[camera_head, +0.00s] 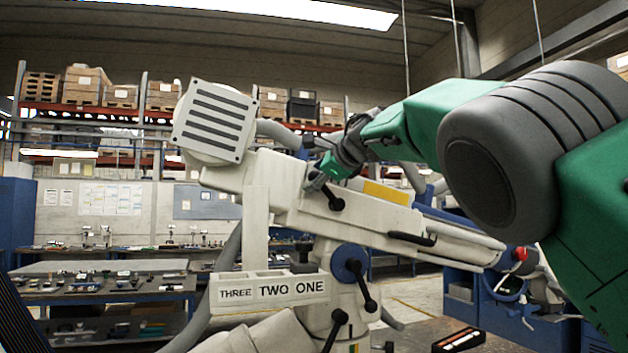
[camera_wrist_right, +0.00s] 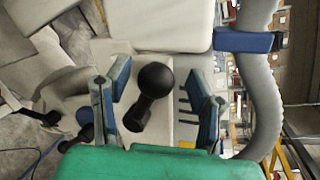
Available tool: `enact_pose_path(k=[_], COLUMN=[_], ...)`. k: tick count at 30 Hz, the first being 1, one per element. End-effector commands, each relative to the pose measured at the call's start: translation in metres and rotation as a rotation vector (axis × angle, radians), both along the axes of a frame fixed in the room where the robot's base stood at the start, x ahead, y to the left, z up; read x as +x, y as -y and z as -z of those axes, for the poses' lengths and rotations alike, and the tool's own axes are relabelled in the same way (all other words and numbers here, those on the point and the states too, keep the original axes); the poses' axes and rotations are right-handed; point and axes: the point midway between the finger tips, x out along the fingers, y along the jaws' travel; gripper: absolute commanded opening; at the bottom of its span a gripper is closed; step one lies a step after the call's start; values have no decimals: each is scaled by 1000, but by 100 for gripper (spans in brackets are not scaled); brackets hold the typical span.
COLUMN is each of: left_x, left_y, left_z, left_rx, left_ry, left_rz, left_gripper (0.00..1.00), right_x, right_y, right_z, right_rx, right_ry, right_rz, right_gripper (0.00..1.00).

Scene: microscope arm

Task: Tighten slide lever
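The white microscope arm (camera_head: 285,195) slopes down from upper left to lower right in the head view. A short black lever with a ball end (camera_head: 334,200) sits on its side; I take it for the slide lever. My right gripper (camera_head: 322,178) is at this lever, reaching in from the right. In the right wrist view, the black ball-ended lever (camera_wrist_right: 152,82) stands between the two spread blue-and-grey fingers of my right gripper (camera_wrist_right: 158,95). Gaps show on both sides, so the gripper is open and not clamped on it. My left gripper is not in view.
A blue hub with a black lever (camera_head: 364,292) and another black lever (camera_head: 335,328) sit lower on the stand. A black handle (camera_head: 412,238) lies along the arm. A block marked THREE TWO ONE (camera_head: 270,291) juts out at front. Workbenches (camera_head: 150,296) stand behind.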

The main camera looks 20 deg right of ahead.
Motion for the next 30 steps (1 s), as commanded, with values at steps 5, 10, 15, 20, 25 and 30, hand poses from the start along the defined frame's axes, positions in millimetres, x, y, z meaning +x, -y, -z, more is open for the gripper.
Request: enact_pose_path(k=[5, 10, 15, 20, 25, 30], left_x=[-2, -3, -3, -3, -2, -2], left_y=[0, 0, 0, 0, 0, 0], left_z=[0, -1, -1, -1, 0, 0], left_rx=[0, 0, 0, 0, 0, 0], left_ry=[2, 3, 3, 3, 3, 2], left_rz=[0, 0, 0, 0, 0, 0], left_gripper=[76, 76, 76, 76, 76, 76], right_x=[1, -11, -40, -71, -97, -109], right_y=[0, 3, 8, 16, 21, 24], right_z=[1, -3, -11, -19, -26, -28], right_rx=[1, 2, 4, 2, 1, 0], right_ry=[-2, -2, 0, 0, -2, -2], right_rz=[0, 1, 2, 2, 1, 0], right_gripper=[49, 49, 49, 49, 49, 49])
